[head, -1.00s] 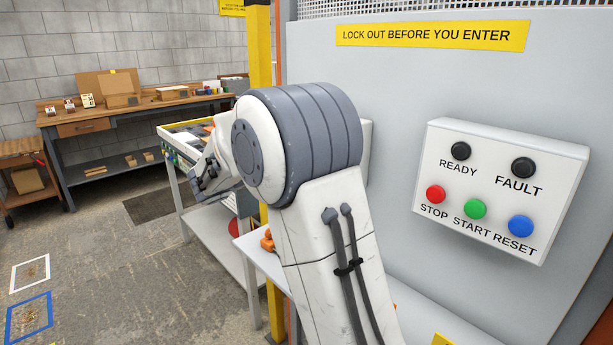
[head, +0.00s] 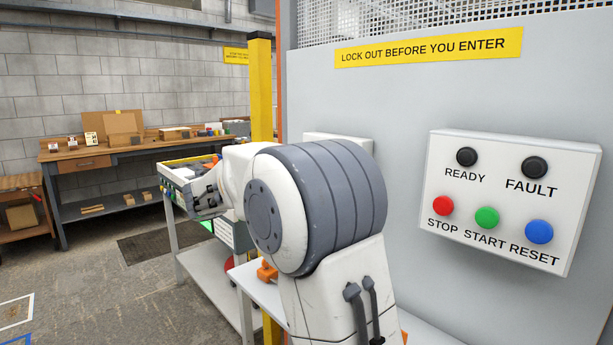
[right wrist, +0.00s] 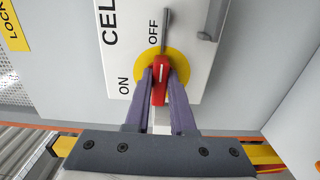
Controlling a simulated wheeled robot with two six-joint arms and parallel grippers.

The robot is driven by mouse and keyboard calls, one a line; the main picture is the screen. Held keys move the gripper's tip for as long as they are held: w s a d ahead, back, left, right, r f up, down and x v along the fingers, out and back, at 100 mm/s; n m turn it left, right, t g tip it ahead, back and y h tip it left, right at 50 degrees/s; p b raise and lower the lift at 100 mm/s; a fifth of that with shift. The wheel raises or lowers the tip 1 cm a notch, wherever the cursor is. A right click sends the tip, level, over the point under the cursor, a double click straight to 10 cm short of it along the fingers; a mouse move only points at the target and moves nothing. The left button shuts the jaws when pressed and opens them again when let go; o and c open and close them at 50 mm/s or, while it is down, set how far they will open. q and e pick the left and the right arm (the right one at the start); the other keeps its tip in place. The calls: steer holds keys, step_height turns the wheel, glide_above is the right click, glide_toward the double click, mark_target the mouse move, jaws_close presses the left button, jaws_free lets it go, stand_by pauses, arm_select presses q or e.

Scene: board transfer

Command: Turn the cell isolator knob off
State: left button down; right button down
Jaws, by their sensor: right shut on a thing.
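The cell isolator knob (right wrist: 160,72) is red with a short white mark, on a yellow disc (right wrist: 181,62) on a white box (right wrist: 120,55), in the right wrist view. Its red grip lies roughly upright in the picture. OFF is printed above it and ON to its lower left. My right gripper (right wrist: 160,78) is shut on the knob, a purple finger on each side. In the head view my arm hides the knob; only the top of a white box (head: 338,138) shows behind it. My left gripper is not in view.
A control box (head: 500,200) with dark READY and FAULT lamps and red, green and blue buttons is on the grey panel (head: 400,100). A yellow post (head: 261,85) stands at the panel's left. A workbench (head: 110,155) stands against the back wall.

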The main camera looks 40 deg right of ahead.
steer(key=c, duration=0.8)
jaws_free()
steer(key=shift+o, duration=0.2)
steer(key=a, duration=1)
steer(key=shift+s+a+b, duration=0.2)
steer(key=shift+s+b, duration=0.15)
steer(key=shift+s, duration=0.05)
